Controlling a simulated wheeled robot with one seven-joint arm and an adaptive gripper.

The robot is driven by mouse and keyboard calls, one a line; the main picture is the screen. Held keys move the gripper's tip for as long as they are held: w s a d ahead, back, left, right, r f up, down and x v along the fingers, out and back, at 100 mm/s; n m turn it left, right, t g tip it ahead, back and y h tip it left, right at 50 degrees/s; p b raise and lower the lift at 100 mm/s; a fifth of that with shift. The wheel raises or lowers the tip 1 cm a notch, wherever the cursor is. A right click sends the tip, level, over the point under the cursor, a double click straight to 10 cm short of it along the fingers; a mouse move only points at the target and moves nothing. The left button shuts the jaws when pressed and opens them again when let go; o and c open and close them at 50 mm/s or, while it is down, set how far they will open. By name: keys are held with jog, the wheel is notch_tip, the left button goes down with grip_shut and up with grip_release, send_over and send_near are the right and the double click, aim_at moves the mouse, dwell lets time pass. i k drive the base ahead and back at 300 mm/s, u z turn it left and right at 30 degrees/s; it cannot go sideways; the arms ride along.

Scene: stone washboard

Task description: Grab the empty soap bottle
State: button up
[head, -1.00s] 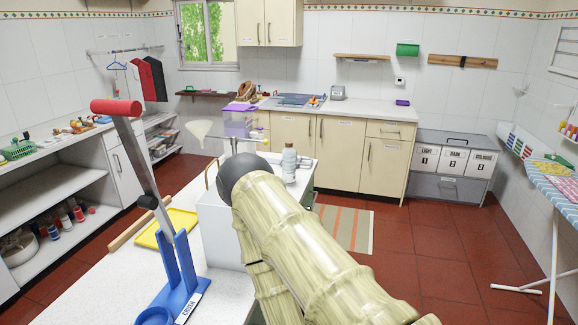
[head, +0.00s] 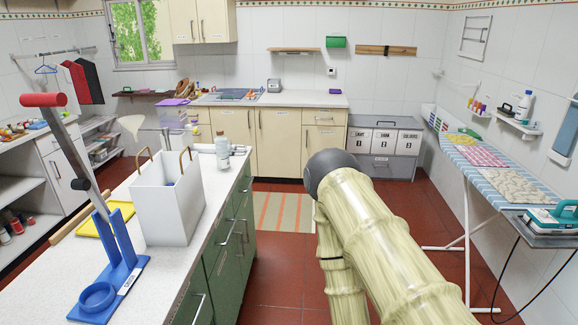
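A clear, greyish bottle with a pale cap (head: 222,153) stands upright on the white counter, behind and right of a white box with wooden handles. I cannot tell which of these, if either, is the empty soap bottle. My pale, bamboo-textured arm reaches up from the lower right, with a dark rounded joint at its upper end. My gripper is not in view, and neither bottle is seen held.
The white box (head: 168,205) and a blue stand with a red-handled lever (head: 112,255) occupy the left counter (head: 165,285). An ironing board (head: 480,155) with a teal iron (head: 553,216) is at the right. The red tiled floor (head: 285,275) between them is partly open.

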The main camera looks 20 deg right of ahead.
aim_at(223, 162)
jog(key=z, duration=1.05)
jog(key=i, duration=1.7)
jog(key=u, duration=0.3)
